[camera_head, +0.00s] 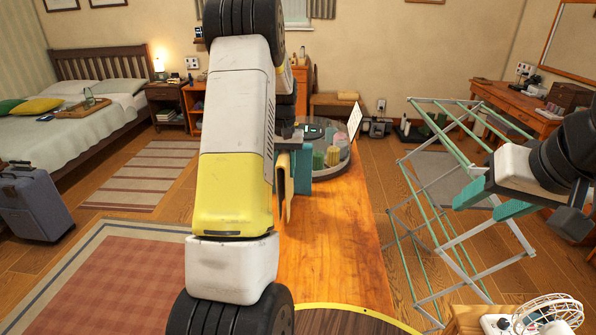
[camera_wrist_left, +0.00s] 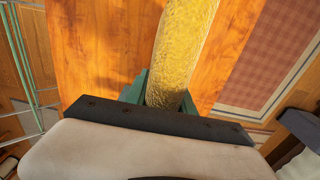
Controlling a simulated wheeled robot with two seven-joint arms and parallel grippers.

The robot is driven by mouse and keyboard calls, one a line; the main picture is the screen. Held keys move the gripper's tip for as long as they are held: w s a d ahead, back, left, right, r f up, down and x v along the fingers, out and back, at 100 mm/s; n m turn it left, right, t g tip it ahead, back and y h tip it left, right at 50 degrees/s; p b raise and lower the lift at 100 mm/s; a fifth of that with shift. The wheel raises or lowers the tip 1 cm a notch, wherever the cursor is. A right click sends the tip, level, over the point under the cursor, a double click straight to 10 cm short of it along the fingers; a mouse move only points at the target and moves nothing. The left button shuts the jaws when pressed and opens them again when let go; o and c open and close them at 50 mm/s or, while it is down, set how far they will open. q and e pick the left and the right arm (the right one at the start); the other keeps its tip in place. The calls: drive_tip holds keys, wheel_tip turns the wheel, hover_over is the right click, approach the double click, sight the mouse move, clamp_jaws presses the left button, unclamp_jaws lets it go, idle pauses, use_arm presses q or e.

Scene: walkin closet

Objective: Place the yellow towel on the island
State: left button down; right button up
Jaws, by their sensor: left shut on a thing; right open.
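The yellow towel (camera_head: 285,192) hangs from my left gripper (camera_head: 297,166), seen nearly edge-on in the head view and partly hidden behind my left arm. In the left wrist view the towel (camera_wrist_left: 182,45) is a textured yellow strip between the green fingers of the left gripper (camera_wrist_left: 163,95), which is shut on it. The island (camera_head: 340,235) has an orange wooden top that lies below the towel. I cannot tell whether the towel's lower edge touches it. My right gripper (camera_head: 487,207) is open and empty at the right, in front of the drying rack.
A round tray (camera_head: 347,165) with several coloured items stands at the island's far end. A drying rack (camera_head: 411,165) stands right of the island. A small white fan (camera_head: 547,315) is at the lower right. The near part of the island top is clear.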

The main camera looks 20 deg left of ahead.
use_arm(q)
drive_tip(key=shift+a+f, duration=0.3)
drive_tip(key=shift+f, duration=0.3)
drive_tip(key=shift+a+f, duration=0.3)
drive_tip(key=shift+f, duration=0.35)
drive_tip(key=shift+a+f, duration=0.3)
drive_tip(key=shift+f, duration=0.3)
drive_tip(key=c, duration=1.1)
unclamp_jaws()
drive_tip(key=shift+f, duration=0.1)
drive_tip(key=shift+o, duration=0.2)
